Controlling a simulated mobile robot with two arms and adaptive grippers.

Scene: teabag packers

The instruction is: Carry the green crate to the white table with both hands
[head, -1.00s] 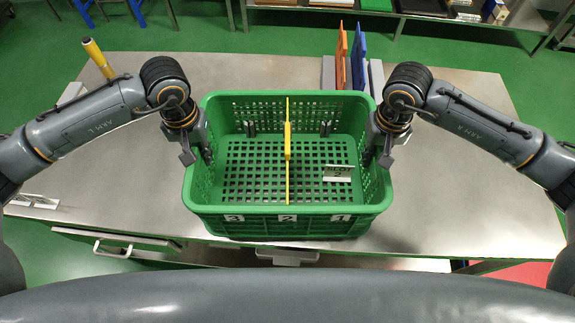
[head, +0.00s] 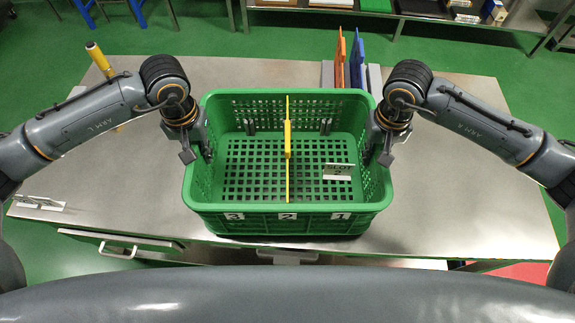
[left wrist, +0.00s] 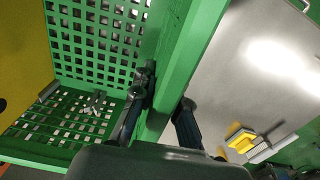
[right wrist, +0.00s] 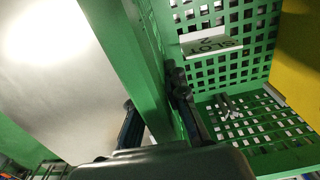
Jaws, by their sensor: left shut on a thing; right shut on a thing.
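The green crate (head: 255,225) is in the middle of the head view, level and over the steel table (head: 450,225). It has perforated walls, a yellow divider (head: 287,165), front labels 3, 2 and 1, and a "SLOT 2" plate (head: 338,171) inside at right. It holds no visible goods. My left gripper (head: 205,152) is shut on its left wall; the left wrist view shows fingers on both sides of the rim (left wrist: 183,65). My right gripper (head: 370,152) is shut on its right wall, likewise around the rim in the right wrist view (right wrist: 115,55). No white table is clearly identifiable.
Orange (head: 340,62) and blue (head: 358,62) boards stand upright behind the crate. A yellow-handled tool (head: 98,58) is at the table's far left. A drawer handle (head: 118,251) juts from the front. Shelving (head: 440,12) stands beyond the green floor.

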